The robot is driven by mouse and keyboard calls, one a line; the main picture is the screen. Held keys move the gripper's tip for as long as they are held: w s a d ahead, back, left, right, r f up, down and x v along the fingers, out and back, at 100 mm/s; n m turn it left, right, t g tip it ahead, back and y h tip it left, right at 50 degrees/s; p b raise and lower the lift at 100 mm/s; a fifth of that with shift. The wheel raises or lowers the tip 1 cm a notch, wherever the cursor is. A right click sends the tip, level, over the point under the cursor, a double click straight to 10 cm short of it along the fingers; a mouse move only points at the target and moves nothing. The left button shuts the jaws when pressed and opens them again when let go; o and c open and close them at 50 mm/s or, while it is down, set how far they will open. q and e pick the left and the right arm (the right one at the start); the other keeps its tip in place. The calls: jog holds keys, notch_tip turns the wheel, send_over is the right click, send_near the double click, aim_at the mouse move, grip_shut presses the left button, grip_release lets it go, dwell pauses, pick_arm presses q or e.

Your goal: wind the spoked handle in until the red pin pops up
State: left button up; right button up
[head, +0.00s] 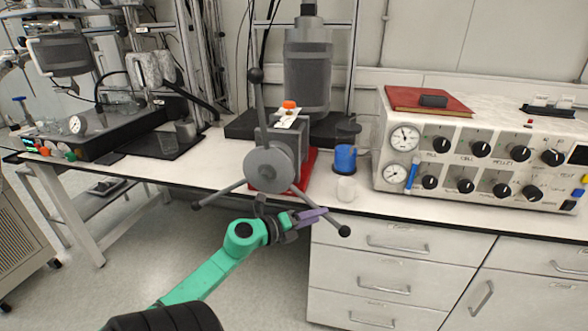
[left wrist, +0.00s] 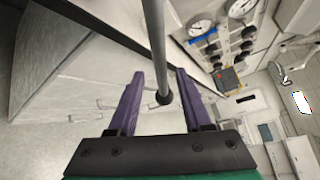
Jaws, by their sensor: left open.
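The spoked handle (head: 270,168) has a grey hub and three spokes with black ball ends. One spoke points up, one lower left and one lower right. It sits on the front of a grey block on a red base. An orange-red cap (head: 290,104) shows on top, by a white tag; I cannot tell whether it is the pin or how high it stands. My left gripper (head: 309,216), with purple fingers, is open at the lower-right spoke. In the left wrist view that spoke (left wrist: 156,45) and its ball appear between the fingers, with gaps both sides. My right gripper is out of view.
A blue cup (head: 345,158) and a small white item stand right of the handle. A control box (head: 470,160) with gauges and knobs stands farther right. A grey cylinder (head: 308,75) stands behind. Drawers (head: 385,270) lie below the bench edge, near my gripper.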

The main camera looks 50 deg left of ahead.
pick_arm(q)
jog(key=v, duration=0.8)
jog(key=shift+s, duration=0.1)
jog(key=s+a+f+n+g+y+p, duration=0.1)
jog(key=a+f+n+y, duration=0.15)
jog(key=f+n, duration=0.5)
jog(key=s+a+f+n+g+y, duration=0.1)
jog(key=a+f+n, duration=0.25)
jog(key=f, duration=0.65)
jog(key=s+d+f+n+g+p, duration=0.1)
jog(key=s+d+f+n+g, duration=0.15)
jog(key=f, duration=0.45)
jog(key=s+d+f+n+g, duration=0.1)
jog(key=s+d+f+n, duration=0.15)
jog(key=f, duration=0.45)
jog(key=s+d+f+n+g+h+p, duration=0.2)
jog(key=s+d+f+n+g, duration=0.4)
jog(key=s+d+f, duration=1.1)
jog(key=s+f+g, duration=0.2)
jog(key=g, duration=0.1)
jog(key=shift+s, duration=0.4)
